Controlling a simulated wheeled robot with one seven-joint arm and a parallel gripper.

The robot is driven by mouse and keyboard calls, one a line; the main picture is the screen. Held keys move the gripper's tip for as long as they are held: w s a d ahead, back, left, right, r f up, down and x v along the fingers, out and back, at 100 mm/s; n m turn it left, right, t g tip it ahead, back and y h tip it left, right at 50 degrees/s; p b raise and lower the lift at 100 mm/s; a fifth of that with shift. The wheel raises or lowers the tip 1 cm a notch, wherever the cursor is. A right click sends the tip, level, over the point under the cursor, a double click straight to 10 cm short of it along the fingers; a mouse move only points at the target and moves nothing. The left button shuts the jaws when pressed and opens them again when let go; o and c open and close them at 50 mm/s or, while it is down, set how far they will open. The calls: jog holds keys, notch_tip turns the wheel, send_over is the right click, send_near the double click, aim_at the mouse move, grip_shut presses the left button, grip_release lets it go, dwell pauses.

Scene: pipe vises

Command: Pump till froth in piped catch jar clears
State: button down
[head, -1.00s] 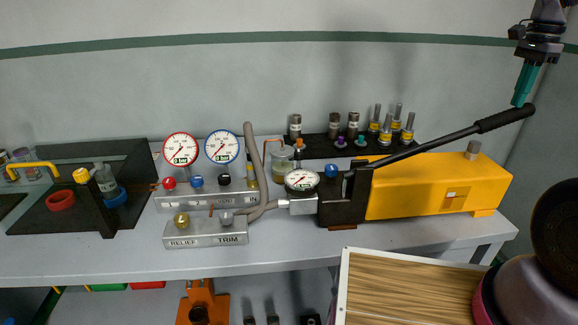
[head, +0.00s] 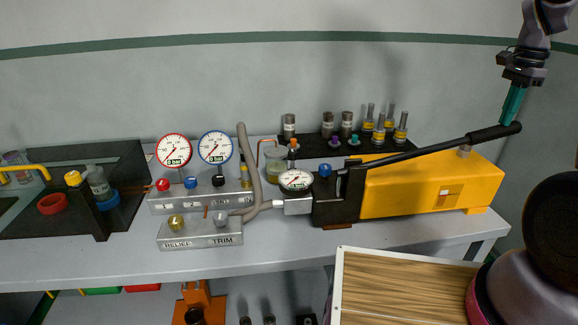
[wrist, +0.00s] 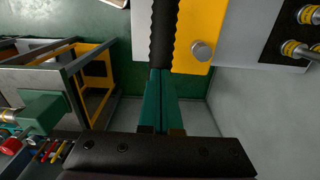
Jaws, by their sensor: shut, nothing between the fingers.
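The hand pump has a yellow body (head: 425,192) and a long black lever (head: 430,151) slanting up to the right, with a thick grip (head: 494,132) at its end. My gripper (head: 507,119) has teal fingers, shut and empty, pointing down with their tips at the top of the grip near its outer end. In the wrist view the closed fingers (wrist: 160,100) meet the ribbed black grip (wrist: 165,35). The catch jar (head: 275,168), with a thin copper-coloured pipe, stands behind the pump's dial (head: 296,181). It holds something yellowish; froth is too small to tell.
Several vials stand on a black rack (head: 317,150) behind the pump. A wooden board (head: 400,285) lies at front right.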

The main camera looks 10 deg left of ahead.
aim_at(504, 131)
jog(key=shift+w+d+f, duration=0.1)
jog(key=shift+d+f, duration=0.15)
jog(key=shift+f, duration=0.9)
jog(key=shift+w+d+f, duration=0.1)
jog(key=shift+d+f, duration=0.1)
jog(key=shift+f, duration=0.95)
jog(key=shift+s+f, duration=0.1)
jog(key=shift+d+f, duration=0.2)
jog(key=shift+f, duration=2)
